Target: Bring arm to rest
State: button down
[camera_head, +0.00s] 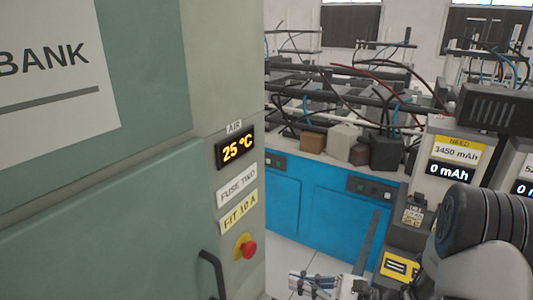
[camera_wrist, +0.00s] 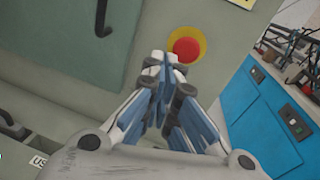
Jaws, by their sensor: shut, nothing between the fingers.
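My arm (camera_head: 480,240) reaches in from the lower right of the head view. My gripper (camera_head: 300,280) is low in that view, to the right of the green cabinet, with its tips pointing left. In the wrist view my gripper (camera_wrist: 163,62) is shut and empty, its blue-padded fingers drawn together. Beyond its tips is a red button (camera_wrist: 186,48) on a yellow ring. I cannot tell whether the tips touch the cabinet.
The green cabinet (camera_head: 150,190) fills the left, with a dark handle (camera_head: 211,272), a red button (camera_head: 249,250) and a display reading 25 °C (camera_head: 236,148). Blue benches (camera_head: 325,205) with cabled equipment stand behind. A grey unit (camera_head: 440,170) showing 0 mAh stands right.

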jog(key=s+a+r+n+g+h, duration=0.3)
jog(key=s+n+g, duration=0.1)
jog(key=s+n, duration=0.25)
jog(key=s+a+r+n+g+h, duration=0.35)
jog(key=s+n, duration=0.25)
jog(key=s, duration=0.2)
jog(key=s+d+r+n+t+h, duration=0.2)
jog(key=s+d+r+n+h, duration=0.1)
jog(key=d+n+h, duration=0.1)
jog(key=s+d+r+n+t+h, duration=0.3)
jog(key=s+d+n+h, duration=0.1)
jog(key=d, duration=0.3)
jog(key=shift+n+h, duration=0.55)
jog(key=shift+h, duration=0.1)
